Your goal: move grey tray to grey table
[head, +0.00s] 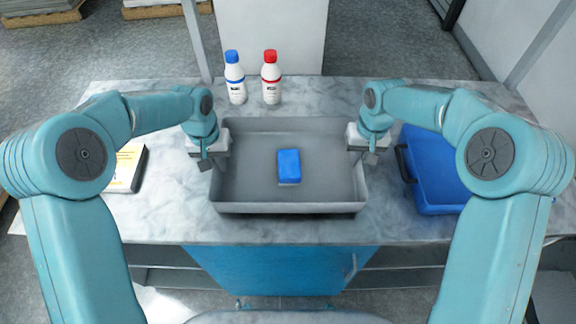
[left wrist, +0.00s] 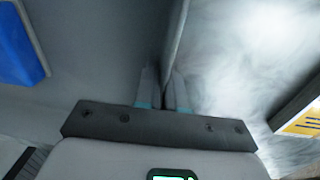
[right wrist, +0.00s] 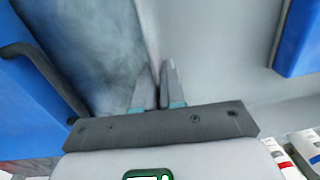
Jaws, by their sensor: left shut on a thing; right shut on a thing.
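The grey tray (head: 250,180) sits on or just above the marbled grey table (head: 180,225) in the head view; I cannot tell if it touches. A blue block (head: 289,166) lies inside it. My left gripper (head: 211,160) is shut on the tray's left wall, and the wall shows between its fingers in the left wrist view (left wrist: 163,90). My right gripper (head: 364,156) is shut on the tray's right wall, with its fingers also at the wall in the right wrist view (right wrist: 160,85). The fingertips are partly hidden in the head view.
A blue-capped bottle (head: 235,80) and a red-capped bottle (head: 271,80) stand behind the tray. A blue case (head: 437,180) lies close to the right. A yellow-and-white box (head: 127,168) lies at the left. The table strip in front of the tray is clear.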

